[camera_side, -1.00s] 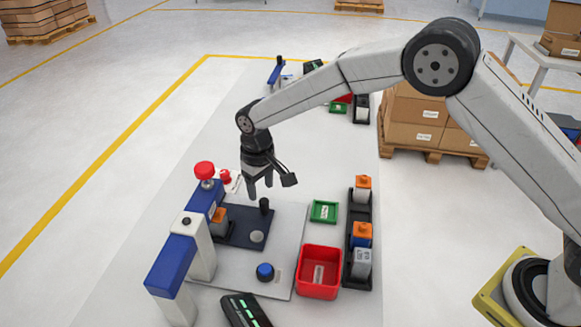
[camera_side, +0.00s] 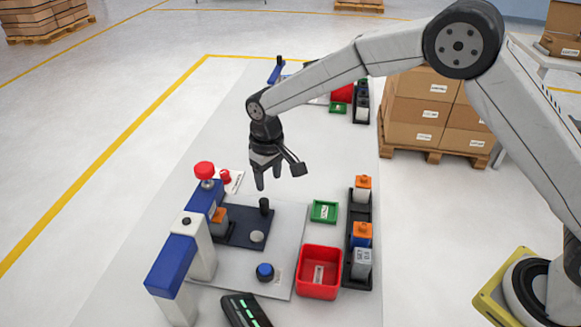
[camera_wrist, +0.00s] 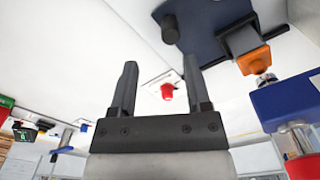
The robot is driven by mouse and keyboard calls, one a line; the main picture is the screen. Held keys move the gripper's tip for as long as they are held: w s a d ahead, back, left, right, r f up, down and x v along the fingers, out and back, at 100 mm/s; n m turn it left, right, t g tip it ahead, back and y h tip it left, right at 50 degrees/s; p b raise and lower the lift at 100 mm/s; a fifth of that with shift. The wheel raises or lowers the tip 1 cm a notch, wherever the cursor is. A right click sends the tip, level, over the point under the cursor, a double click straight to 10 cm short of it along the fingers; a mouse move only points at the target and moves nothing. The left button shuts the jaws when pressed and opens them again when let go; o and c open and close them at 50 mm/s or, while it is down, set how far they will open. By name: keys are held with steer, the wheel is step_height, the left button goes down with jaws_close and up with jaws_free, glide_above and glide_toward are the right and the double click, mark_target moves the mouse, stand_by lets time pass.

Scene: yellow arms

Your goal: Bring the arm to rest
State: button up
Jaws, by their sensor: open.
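My gripper (camera_side: 268,178) hangs from my arm above the work table, behind the dark blue plate, with its fingers apart and nothing between them. In the wrist view its two dark fingers (camera_wrist: 157,88) stand wide apart, with open space between. Below and ahead of the fingers in the side view stands a short black peg (camera_side: 264,206) at the dark blue plate (camera_side: 238,238). The gripper touches nothing that I can see.
A blue and white press (camera_side: 203,250) with a red knob (camera_side: 204,169) stands at left. A red bin (camera_side: 319,272), a green tray (camera_side: 324,211) and a dark rack with orange-topped parts (camera_side: 362,234) stand at right. A blue button (camera_side: 265,271) sits in front.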

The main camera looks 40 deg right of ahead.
steer(key=s+d+r+m+t, duration=0.1)
steer(key=s+d+r, duration=0.1)
steer(key=s+d, duration=0.7)
steer(key=s+d+r+m+t, duration=0.1)
steer(key=s+d, duration=0.8)
steer(key=s, duration=0.5)
steer(key=shift+d+r+m, duration=0.35)
steer(key=shift+m, duration=0.05)
steer(key=shift+c, duration=0.2)
